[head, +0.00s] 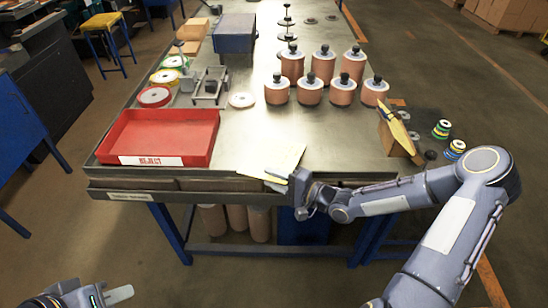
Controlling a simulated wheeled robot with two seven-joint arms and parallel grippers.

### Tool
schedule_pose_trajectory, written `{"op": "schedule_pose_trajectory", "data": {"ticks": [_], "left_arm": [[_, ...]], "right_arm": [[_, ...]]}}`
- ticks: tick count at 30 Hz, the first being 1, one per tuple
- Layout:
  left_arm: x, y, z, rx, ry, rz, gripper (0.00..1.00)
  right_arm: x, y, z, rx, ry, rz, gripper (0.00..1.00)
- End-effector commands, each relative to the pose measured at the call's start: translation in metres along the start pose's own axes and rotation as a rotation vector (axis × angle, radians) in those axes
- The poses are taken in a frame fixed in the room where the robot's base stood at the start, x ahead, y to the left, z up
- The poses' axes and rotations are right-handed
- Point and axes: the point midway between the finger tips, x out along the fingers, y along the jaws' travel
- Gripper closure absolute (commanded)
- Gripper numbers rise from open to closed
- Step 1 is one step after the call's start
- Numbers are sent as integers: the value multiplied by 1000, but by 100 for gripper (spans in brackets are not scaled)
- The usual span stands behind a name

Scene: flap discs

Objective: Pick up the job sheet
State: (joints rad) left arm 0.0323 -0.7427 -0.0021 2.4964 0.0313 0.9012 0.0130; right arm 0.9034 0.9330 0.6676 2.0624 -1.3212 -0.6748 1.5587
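The job sheet, a pale yellow sheet of paper (270,157), lies flat at the front edge of the steel table, right of the red tray. Its near corner reaches the table's front edge. My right gripper (279,181) is at that near corner, level with the edge, its fingers pointing left. The fingertips overlap the sheet in the picture, but whether they grip it is too small to tell. My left gripper (120,295) is low at the bottom left, away from the table, and seems to hold nothing; its finger gap is not clear.
The red reject tray (215,135) stands left of the sheet on the table (235,115). Several copper-coloured cylinders with black knobs (310,90) stand behind. Bare tabletop lies behind the sheet.

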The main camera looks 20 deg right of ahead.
Motion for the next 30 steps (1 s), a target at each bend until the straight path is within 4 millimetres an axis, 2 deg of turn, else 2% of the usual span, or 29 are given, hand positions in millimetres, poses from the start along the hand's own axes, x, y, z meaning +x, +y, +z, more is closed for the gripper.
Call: {"op": "schedule_pose_trajectory", "data": {"ticks": [1,6,8,22,28,30], "left_arm": [[0,0,0,0,0,0,75],[0,0,0,0,0,0,75],[0,0,0,0,0,0,75],[0,0,0,0,0,0,75],[-2,1,-1,0,0,0,75],[-2,1,-1,0,0,0,75]], "right_arm": [[0,0,0,0,0,0,72],[0,0,0,0,0,0,94],[0,0,0,0,0,0,100],[-1,-5,0,-1,1,0,100],[-3,-30,4,-5,2,-1,100],[-12,-42,12,-5,2,1,100]]}}
